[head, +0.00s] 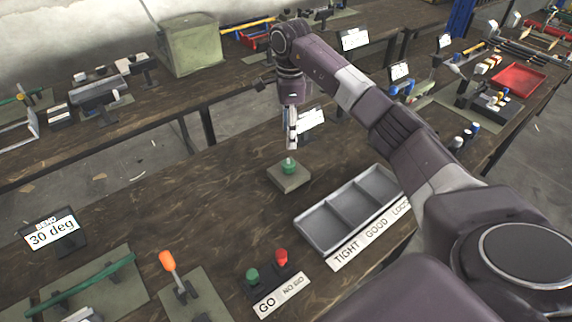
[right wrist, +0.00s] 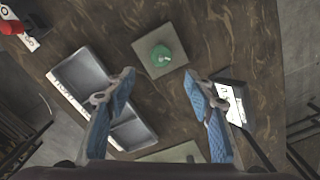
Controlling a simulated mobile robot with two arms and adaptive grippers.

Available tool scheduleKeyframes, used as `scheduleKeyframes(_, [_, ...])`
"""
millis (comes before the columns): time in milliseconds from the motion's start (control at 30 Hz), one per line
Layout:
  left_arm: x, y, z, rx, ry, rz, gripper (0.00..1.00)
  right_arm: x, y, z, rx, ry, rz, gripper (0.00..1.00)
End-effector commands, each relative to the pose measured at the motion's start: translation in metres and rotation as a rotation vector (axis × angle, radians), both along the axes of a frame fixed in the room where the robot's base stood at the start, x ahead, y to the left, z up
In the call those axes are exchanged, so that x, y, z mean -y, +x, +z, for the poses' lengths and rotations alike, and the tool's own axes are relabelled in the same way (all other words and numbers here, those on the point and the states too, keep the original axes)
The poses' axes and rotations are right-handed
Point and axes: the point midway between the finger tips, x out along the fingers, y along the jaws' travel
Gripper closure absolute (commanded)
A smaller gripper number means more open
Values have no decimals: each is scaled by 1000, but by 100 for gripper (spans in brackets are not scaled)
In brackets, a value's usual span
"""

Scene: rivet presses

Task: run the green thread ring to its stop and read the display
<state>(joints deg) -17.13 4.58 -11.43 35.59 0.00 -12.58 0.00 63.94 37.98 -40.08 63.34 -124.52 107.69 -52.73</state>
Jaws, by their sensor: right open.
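The green thread ring (head: 289,167) sits on a square grey block (head: 290,181) on the brown bench. In the right wrist view the ring (right wrist: 160,54) shows from above, near the middle of its block (right wrist: 146,65). My right gripper (head: 291,147) points down just above the ring. In the right wrist view its blue-padded fingers (right wrist: 158,77) are spread apart with nothing between them, and the ring lies beyond the tips. A display card (head: 313,121) stands behind the block, partly hidden by my gripper; its reading is not legible. My left gripper is not seen.
A grey three-part tray (head: 349,209) labelled TIGHT, GOOD, LOOSE lies to the right of the block. Green (head: 252,277) and red (head: 281,257) buttons are at the front. A "30 deg" sign (head: 52,233) stands at left. The bench left of the block is clear.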

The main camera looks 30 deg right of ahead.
Motion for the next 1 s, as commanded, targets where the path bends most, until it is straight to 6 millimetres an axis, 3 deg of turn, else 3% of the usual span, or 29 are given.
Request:
scheduleKeyframes(33, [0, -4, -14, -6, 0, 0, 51, 0, 0, -14, 0, 0, 0, 51])
scheduleKeyframes(300, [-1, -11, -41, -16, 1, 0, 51, 0, 0, -40, 0, 1, 0, 51])
scheduleKeyframes(467, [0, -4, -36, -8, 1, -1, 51, -1, 0, -47, -3, 1, 0, 51])
scheduleKeyframes(800, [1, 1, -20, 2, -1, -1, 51, -1, -1, -98, -3, 1, 0, 51])
scheduleKeyframes(1000, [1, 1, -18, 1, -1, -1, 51, 0, 0, -115, 0, 1, 0, 51])
